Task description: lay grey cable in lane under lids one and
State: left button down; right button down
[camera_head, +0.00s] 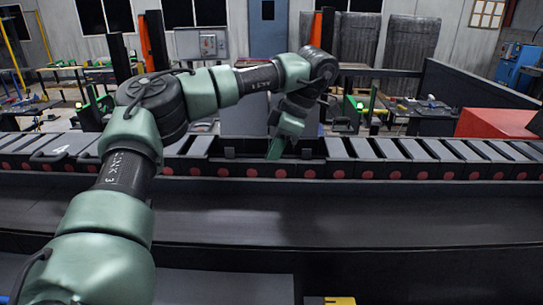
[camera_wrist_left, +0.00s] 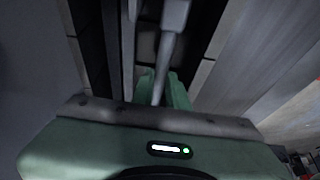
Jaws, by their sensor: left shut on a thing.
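The black drag chain (camera_head: 380,170) runs across the head view, with grey lids on top and red dots along its near side. My left gripper (camera_head: 276,148) points down into an open stretch of the chain near the middle. In the left wrist view its green fingers (camera_wrist_left: 162,88) are shut on the grey cable (camera_wrist_left: 168,48), which runs up the picture between dark walls. The fingertips are partly hidden by the gripper body. In the head view the cable cannot be made out. My right gripper is not in view.
Closed lids (camera_head: 455,150) line the chain on the right; a lid marked 4 (camera_head: 60,150) is at the left. A dark flat ledge (camera_head: 330,215) in front of the chain is clear. A red box (camera_head: 495,123) stands behind at the right.

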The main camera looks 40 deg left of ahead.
pick_arm(q)
jog(key=shift+f, duration=0.55)
jog(key=c, duration=1.5)
grip_release()
jog(key=shift+o, duration=0.9)
jog(key=shift+w+a+f, duration=0.1)
jog(key=shift+w, duration=0.05)
jog(key=v, duration=0.8)
